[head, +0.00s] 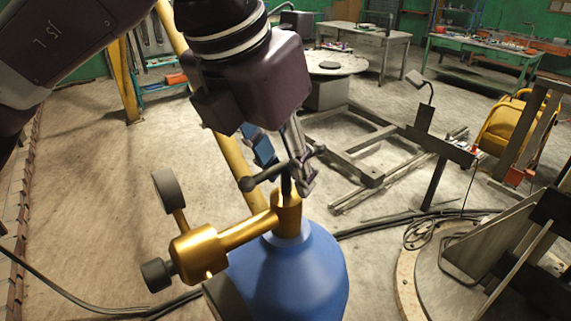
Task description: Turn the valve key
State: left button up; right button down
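A blue gas cylinder (290,275) stands at the bottom middle with a gold valve (288,215) on top. A dark valve key (264,176) sits upright in the valve, its crossbar sloping up to the right and ending in a round knob at the left. My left gripper (303,170) reaches down from above, its grey fingers at the right half of the crossbar. The fingers overlap, so I cannot tell whether they grip the bar or are only beside it. My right gripper is out of view.
A gold regulator (198,252) with dark round ends sticks out left of the valve. Black hoses (75,305) run along the floor. A steel frame (350,150) lies behind. A round platform (440,285) with dark structures stands at the right. Floor at the left is mostly clear.

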pick_arm(q)
grip_shut()
jog(key=shift+r, duration=0.1)
dwell(1.1)
grip_release()
jog(key=v, duration=1.2)
jog(key=shift+w, duration=0.1)
